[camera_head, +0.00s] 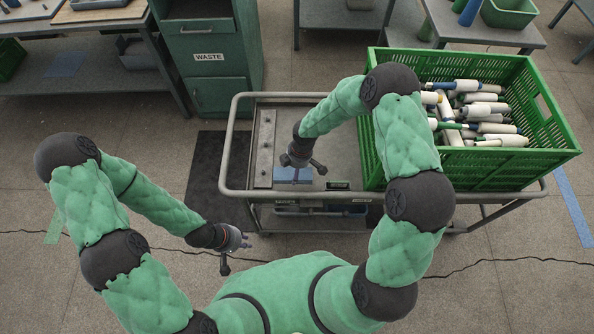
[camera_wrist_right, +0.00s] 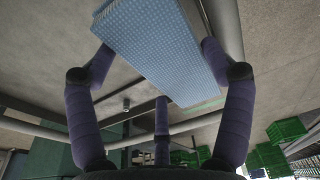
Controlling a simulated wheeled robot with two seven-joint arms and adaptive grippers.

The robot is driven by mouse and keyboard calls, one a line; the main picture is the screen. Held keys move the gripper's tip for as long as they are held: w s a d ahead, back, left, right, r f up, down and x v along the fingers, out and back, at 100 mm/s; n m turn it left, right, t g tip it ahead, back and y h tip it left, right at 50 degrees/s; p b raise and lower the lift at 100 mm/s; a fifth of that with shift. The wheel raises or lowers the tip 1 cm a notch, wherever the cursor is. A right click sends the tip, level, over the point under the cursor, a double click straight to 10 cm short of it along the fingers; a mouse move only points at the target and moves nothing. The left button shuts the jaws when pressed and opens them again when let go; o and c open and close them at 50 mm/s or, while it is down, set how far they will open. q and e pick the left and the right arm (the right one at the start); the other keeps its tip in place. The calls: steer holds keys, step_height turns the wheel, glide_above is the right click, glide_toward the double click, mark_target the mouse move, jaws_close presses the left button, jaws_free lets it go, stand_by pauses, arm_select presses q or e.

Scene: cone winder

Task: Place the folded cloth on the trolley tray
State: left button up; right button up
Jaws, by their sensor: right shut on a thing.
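My right gripper (camera_head: 303,165) is over the near left part of the trolley tray (camera_head: 335,125), a grey metal top with a tubular rail. It is shut on the folded cloth, a light blue flat block (camera_head: 293,175). In the right wrist view the cloth (camera_wrist_right: 160,48) sits between the fingers, its textured face towards the camera. The gripper hides part of the cloth in the head view, and I cannot tell whether it touches the tray. My left gripper (camera_head: 236,251) is empty, its fingers spread, over the floor left of the trolley's near side.
A green crate (camera_head: 545,150) of yarn cones fills the tray's right side. A metal strip (camera_head: 264,150) lies along its left edge. A small dark device (camera_head: 338,185) is at the near edge. A green waste cabinet (camera_head: 210,57) stands behind. The tray's middle is clear.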

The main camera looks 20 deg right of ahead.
steer(key=w+f, duration=0.1)
steer(key=f, duration=0.1)
steer(key=w+d+f+b, duration=0.1)
steer(key=shift+w+d+f, duration=0.2)
steer(key=shift+w+f, duration=0.1)
steer(key=shift+f, duration=0.05)
steer(key=shift+w+d+f+b, duration=0.15)
steer(key=shift+f+b, duration=0.35)
steer(key=shift+f, duration=0.35)
steer(key=shift+w+a+f+b, duration=0.1)
steer(key=shift+f+b, duration=0.35)
steer(key=shift+f, duration=0.4)
steer(key=shift+f, duration=0.2)
steer(key=o, duration=1)
step_height(320, 180, up, 12)
steer(key=d+p, duration=0.1)
steer(key=p, duration=0.3)
steer(key=shift+s+d+p, duration=0.3)
steer(key=shift+d+p, duration=0.1)
